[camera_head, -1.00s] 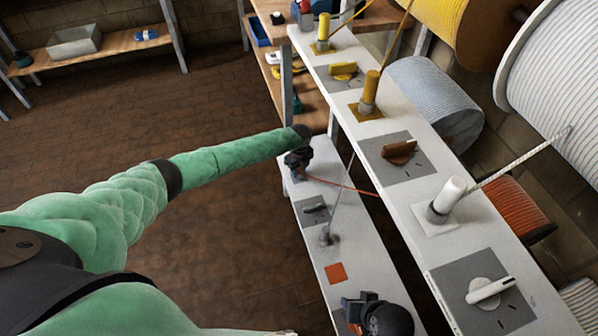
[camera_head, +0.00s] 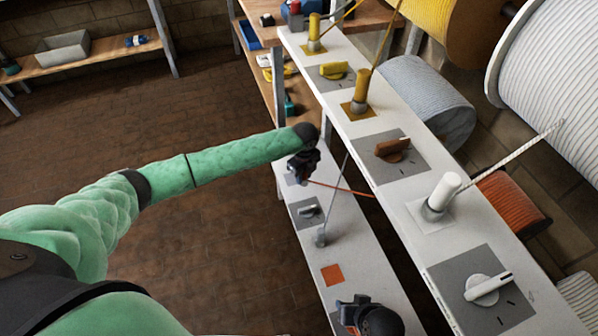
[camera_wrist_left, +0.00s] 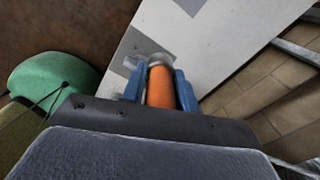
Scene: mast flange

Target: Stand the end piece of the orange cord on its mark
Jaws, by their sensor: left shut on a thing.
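My left gripper (camera_head: 304,166) is shut on the orange end piece (camera_wrist_left: 160,88), an orange cylinder with a grey collar at its far end, between blue fingers in the left wrist view. In the head view the gripper is over the far end of the lower white shelf and mostly hides the piece. The orange cord (camera_head: 345,189) runs right from it, towards the orange spool (camera_head: 510,202). An orange square mark (camera_head: 332,275) lies bare on the lower shelf, nearer than the gripper. A dark jointed part (camera_head: 375,317), likely my right gripper, is at the bottom; its fingers are unclear.
Between gripper and orange mark stand a grey knob (camera_head: 308,211) on a dark plate and a grey end piece (camera_head: 320,238) with a thin upright cord. The upper shelf (camera_head: 410,205) at right carries yellow and white end pieces and knobs.

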